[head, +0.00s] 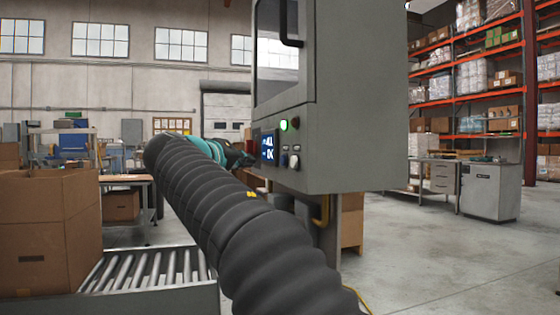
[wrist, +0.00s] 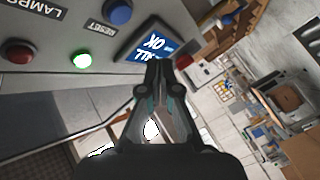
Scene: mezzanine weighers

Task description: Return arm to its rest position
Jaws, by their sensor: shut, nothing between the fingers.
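My gripper (head: 243,158) is at the far end of my outstretched, dark-sleeved arm, just left of the grey machine cabinet (head: 365,95) in the head view. In the wrist view my gripper (wrist: 157,68) is shut and empty, its fingertips together in front of the control panel (wrist: 50,95). I cannot tell whether the tips touch the panel. The display (head: 267,149) reads "ALL OK" in the head view.
A roller conveyor (head: 150,268) and a large cardboard box (head: 45,230) lie to the left of my arm. A workbench (head: 440,178) and a grey cabinet (head: 490,190) stand on the right, before tall racking (head: 530,95). The floor (head: 450,270) at the right front is open.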

